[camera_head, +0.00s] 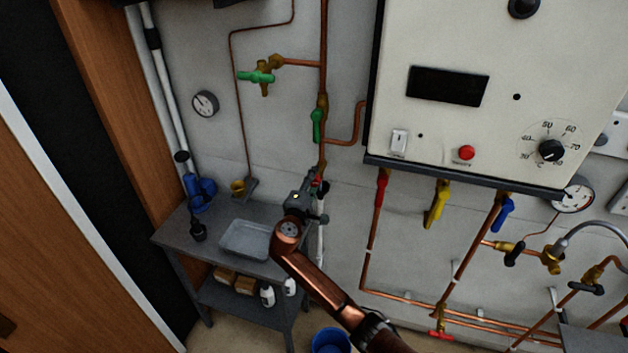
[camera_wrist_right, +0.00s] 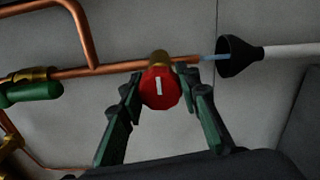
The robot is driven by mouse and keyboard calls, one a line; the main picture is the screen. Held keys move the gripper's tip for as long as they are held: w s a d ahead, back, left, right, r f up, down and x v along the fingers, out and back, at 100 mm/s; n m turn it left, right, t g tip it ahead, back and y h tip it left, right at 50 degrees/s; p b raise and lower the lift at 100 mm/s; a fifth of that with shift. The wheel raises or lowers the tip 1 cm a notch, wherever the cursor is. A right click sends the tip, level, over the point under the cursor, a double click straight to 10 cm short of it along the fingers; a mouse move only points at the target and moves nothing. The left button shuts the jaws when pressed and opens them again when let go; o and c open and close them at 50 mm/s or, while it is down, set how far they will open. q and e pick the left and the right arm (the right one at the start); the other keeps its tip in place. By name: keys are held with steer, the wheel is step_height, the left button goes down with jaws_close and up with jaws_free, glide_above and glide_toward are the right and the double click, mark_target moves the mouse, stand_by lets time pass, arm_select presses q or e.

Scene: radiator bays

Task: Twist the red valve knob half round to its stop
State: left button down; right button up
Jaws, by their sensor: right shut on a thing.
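The red valve knob (camera_wrist_right: 160,88) sits in the middle of the right wrist view, on a brass body on a copper pipe. Its white mark stands nearly upright in that view. My right gripper (camera_wrist_right: 162,96) has its green fingers on either side of the knob and is shut on it. In the head view, my right gripper (camera_head: 314,196) is at the lower end of the wall pipe, and only a small bit of red knob (camera_head: 316,183) shows there. My left gripper is not in view.
A black funnel (camera_wrist_right: 238,56) on a white pipe sits right of the knob in the wrist view. A grey bench (camera_head: 175,236) with a tray (camera_head: 247,224) stands left of my arm. A green lever valve (camera_head: 317,125) is above. The boiler panel (camera_head: 440,140) hangs to the right.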

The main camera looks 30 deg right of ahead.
steer(key=shift+f, duration=0.1)
steer(key=o, duration=1.2)
steer(key=v, duration=1.2)
